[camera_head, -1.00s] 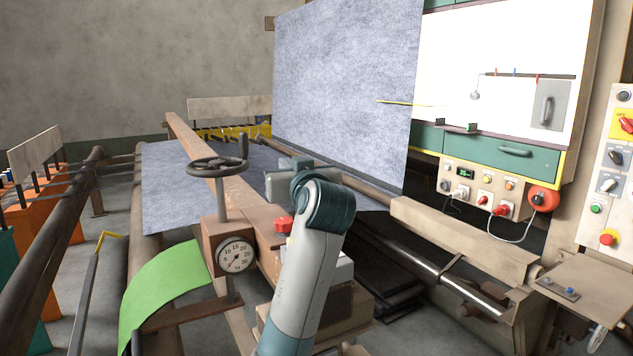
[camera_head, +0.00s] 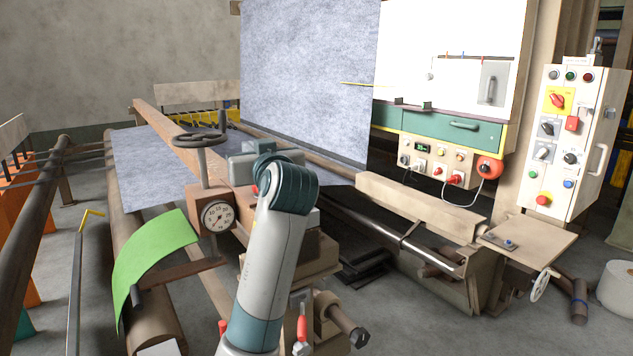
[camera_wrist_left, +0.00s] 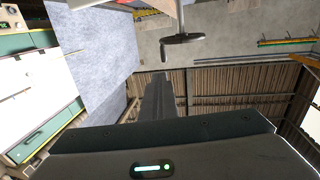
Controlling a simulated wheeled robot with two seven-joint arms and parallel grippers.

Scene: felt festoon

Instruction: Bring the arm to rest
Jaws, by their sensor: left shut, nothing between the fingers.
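My left arm (camera_head: 270,255) rises from the bottom middle of the head view and bends at a dark teal joint (camera_head: 288,188). Beyond the joint, a grey-teal part of it (camera_head: 248,160) reaches over the machine beam, and the fingertips cannot be made out there. In the left wrist view my left gripper (camera_wrist_left: 157,85) shows as dark fingers pressed together, with nothing held. They point toward the wall and the handwheel (camera_wrist_left: 187,38). The handwheel also stands left of my arm in the head view (camera_head: 202,141). My right gripper is in neither view.
A round dial (camera_head: 218,216) and a green felt piece (camera_head: 150,262) are close left of my arm. A grey felt sheet (camera_head: 305,75) hangs behind. A control box (camera_head: 573,140) and a small shelf (camera_head: 528,240) stand at right. Open floor lies at lower right.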

